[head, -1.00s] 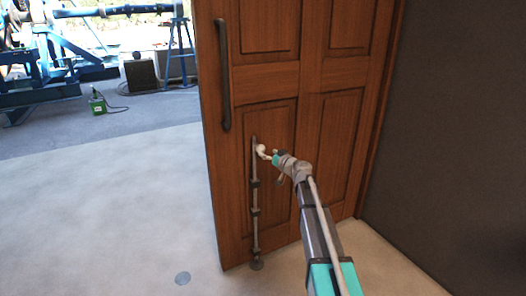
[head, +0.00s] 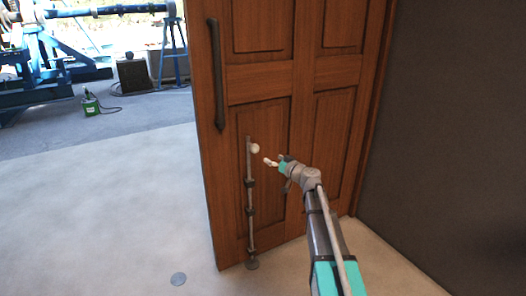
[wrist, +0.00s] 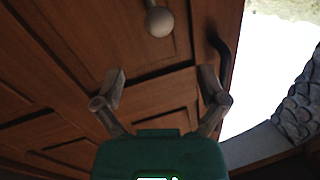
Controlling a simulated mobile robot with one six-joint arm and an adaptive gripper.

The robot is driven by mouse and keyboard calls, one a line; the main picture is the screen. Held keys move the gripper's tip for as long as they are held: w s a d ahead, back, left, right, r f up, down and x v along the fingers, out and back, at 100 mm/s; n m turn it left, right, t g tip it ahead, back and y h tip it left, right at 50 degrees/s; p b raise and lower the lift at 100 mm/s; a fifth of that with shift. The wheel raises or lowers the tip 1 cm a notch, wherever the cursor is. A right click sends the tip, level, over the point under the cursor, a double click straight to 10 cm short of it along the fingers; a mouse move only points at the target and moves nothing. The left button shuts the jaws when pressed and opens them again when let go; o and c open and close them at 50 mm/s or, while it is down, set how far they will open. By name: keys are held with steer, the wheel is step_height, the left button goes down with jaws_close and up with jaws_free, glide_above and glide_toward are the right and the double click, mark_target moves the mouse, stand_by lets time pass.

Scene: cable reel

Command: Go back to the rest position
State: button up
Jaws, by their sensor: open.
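My gripper (head: 268,161) is open and empty in front of a brown wooden door (head: 259,83). It is a little right of and below a round white knob (head: 255,148) at the top of a vertical bolt rod (head: 250,205) on the door, with a gap between them. In the wrist view the knob (wrist: 160,22) is ahead of the two spread fingers of my gripper (wrist: 162,85), apart from both. The rod's lower end is by the floor at the door's bottom left.
A dark pull handle (head: 215,75) is on the door's left side. A dark wall (head: 455,140) stands at the right. The pale floor between is clear.

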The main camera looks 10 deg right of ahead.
steer(key=s+a+f+n+g+h, duration=0.1)
steer(key=s+a+f+g, duration=0.45)
steer(key=s, duration=0.35)
steer(key=s+a+f+g, duration=0.4)
steer(key=s+a+f, duration=0.1)
steer(key=s+f, duration=0.25)
steer(key=s+d+f+m+g+h, duration=0.2)
steer(key=s+f+g+h, duration=0.15)
steer(key=s, duration=0.55)
steer(key=s+d+f+m+g+h, duration=0.2)
steer(key=s+d+g+h, duration=0.15)
steer(key=s, duration=0.55)
step_height(320, 180, up, 29)
steer(key=p, duration=2.9)
steer(key=shift+s+a+m+t+h, duration=0.15)
steer(key=shift+s+m+t+h, duration=0.15)
steer(key=shift+s+t+h, duration=0.1)
steer(key=shift+f, duration=0.15)
